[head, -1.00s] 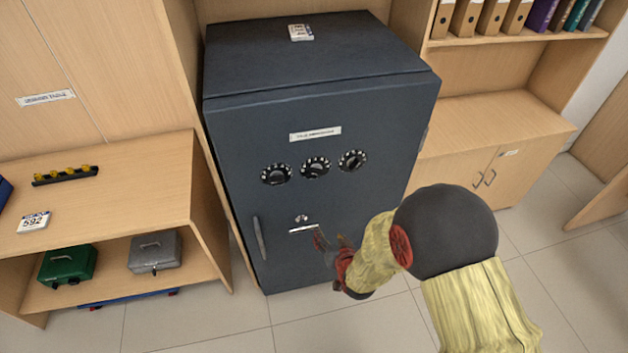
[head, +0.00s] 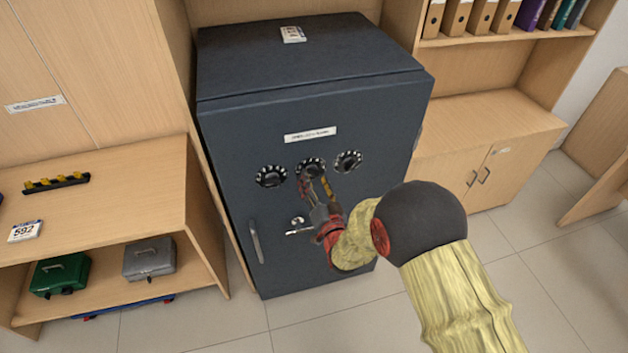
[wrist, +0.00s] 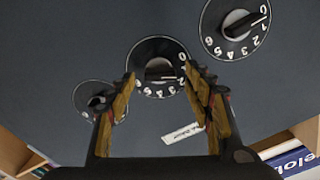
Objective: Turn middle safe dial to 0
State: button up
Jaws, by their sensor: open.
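The middle safe dial (head: 310,165) is a black round dial with white marks, between two like dials on the dark safe door. In the wrist view, where the door appears turned over, the middle dial (wrist: 157,60) lies beyond and between my fingertips. Its knob bar lies roughly level, with a pale line toward the right near the 1; the exact reading is unclear. My gripper (head: 315,183) is open just in front of this dial and partly hides its lower edge. Its fingers (wrist: 160,76) straddle the knob in the wrist view; I cannot tell whether they touch anything.
The left dial (head: 271,176) and right dial (head: 348,161) sit close on either side. A door handle (head: 256,241) and a lock fitting (head: 298,226) are below. A label (head: 310,134) is above. Shelves with cash boxes (head: 149,258) stand at left, a cabinet (head: 490,165) at right.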

jog(key=shift+w+a, duration=0.15)
jog(key=shift+w, duration=0.45)
jog(key=c, duration=0.4)
jog(key=c, duration=0.7)
jog(key=shift+c, duration=0.3)
